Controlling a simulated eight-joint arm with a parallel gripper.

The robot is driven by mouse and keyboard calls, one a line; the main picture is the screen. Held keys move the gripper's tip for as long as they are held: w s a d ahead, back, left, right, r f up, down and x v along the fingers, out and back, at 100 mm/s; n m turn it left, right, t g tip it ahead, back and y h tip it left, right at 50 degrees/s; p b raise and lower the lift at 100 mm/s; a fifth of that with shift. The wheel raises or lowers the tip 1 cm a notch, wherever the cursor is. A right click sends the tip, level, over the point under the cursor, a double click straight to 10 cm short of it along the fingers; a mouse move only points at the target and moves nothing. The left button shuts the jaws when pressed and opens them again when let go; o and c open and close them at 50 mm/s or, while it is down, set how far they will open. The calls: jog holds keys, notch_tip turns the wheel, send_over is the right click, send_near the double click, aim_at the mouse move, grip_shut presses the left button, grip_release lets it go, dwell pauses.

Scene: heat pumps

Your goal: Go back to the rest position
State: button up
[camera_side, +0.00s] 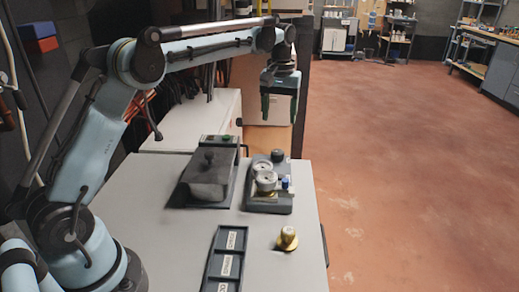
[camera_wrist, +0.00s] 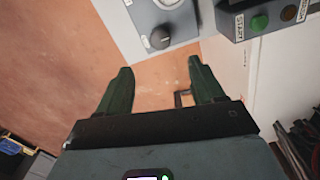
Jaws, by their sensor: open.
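My gripper (camera_side: 280,108) hangs at the end of my raised arm, above and behind the far edge of the grey table (camera_side: 150,200). It points down and is well clear of everything on the table. In the wrist view my gripper (camera_wrist: 160,88) shows two green fingers spread apart with nothing between them. The gripper is open and empty. Orange-brown floor shows beyond the fingers in the wrist view.
On the table are a dark block-shaped device (camera_side: 207,175), a fixture with round metal parts (camera_side: 268,188), a brass-coloured knob (camera_side: 287,238) and a labelled dark tray (camera_side: 228,232). A control box with a green button (camera_wrist: 259,22) shows at the wrist view's top right. Open floor (camera_side: 420,170) lies right.

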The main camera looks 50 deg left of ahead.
jog(key=shift+r, duration=0.3)
jog(key=shift+r, duration=0.1)
jog(key=s+d+r+m+t, duration=0.3)
jog(key=s+d+r, duration=0.1)
jog(key=s, duration=0.6)
jog(key=s+d+f+m+t, duration=0.1)
jog(key=s+f+m+t, duration=0.1)
jog(key=s, duration=0.4)
jog(key=s+d+f+m+t, duration=0.2)
jog(key=s+f, duration=0.2)
jog(key=s, duration=0.3)
jog(key=shift+d+f, duration=0.15)
jog(key=shift+f, duration=0.25)
